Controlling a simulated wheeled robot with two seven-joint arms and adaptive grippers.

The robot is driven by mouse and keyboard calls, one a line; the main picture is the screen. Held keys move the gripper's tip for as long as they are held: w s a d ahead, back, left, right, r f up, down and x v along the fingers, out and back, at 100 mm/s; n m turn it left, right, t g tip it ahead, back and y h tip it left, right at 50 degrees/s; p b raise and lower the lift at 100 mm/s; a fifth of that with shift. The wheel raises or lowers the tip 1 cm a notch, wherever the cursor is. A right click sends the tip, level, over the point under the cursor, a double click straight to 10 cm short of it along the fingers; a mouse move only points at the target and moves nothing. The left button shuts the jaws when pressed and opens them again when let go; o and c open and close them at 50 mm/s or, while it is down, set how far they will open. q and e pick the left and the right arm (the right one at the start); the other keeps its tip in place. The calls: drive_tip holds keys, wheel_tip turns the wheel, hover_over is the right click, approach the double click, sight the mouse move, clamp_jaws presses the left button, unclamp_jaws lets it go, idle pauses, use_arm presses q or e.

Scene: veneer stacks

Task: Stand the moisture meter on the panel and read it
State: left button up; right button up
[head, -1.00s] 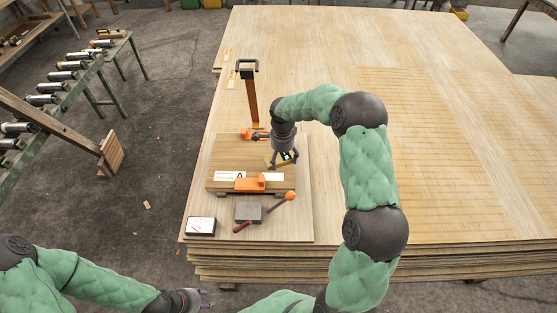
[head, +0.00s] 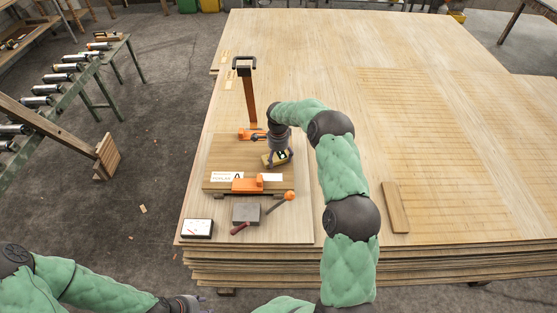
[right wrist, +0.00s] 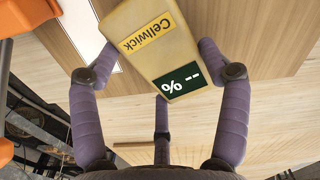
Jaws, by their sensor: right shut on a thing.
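The moisture meter (head: 274,160) is a yellow block held by my right gripper (head: 277,155) over the right part of the brown panel (head: 228,150). In the right wrist view the meter (right wrist: 137,20) shows a "Cellwick" label and a dark green display reading "-- %". The purple fingers of my right gripper (right wrist: 160,80) close around it from the sides. I cannot tell whether its lower end touches the panel. My left gripper (head: 196,302) is at the bottom edge, partly cut off, away from the panel.
Orange clamps (head: 248,184) sit at the panel's front and back edges, with a white card marked A (head: 226,177). In front lie a grey block (head: 246,212), an orange-ended lever (head: 288,196) and a white-faced gauge (head: 197,228). A wooden strip (head: 395,207) lies right of my arm.

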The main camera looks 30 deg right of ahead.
sight(278, 158)
drive_tip(key=shift+f, duration=0.3)
drive_tip(key=shift+f, duration=0.15)
drive_tip(key=o, duration=1.3)
drive_tip(key=shift+c, duration=0.2)
wheel_tip(278, 158, up, 12)
drive_tip(key=p, duration=0.3)
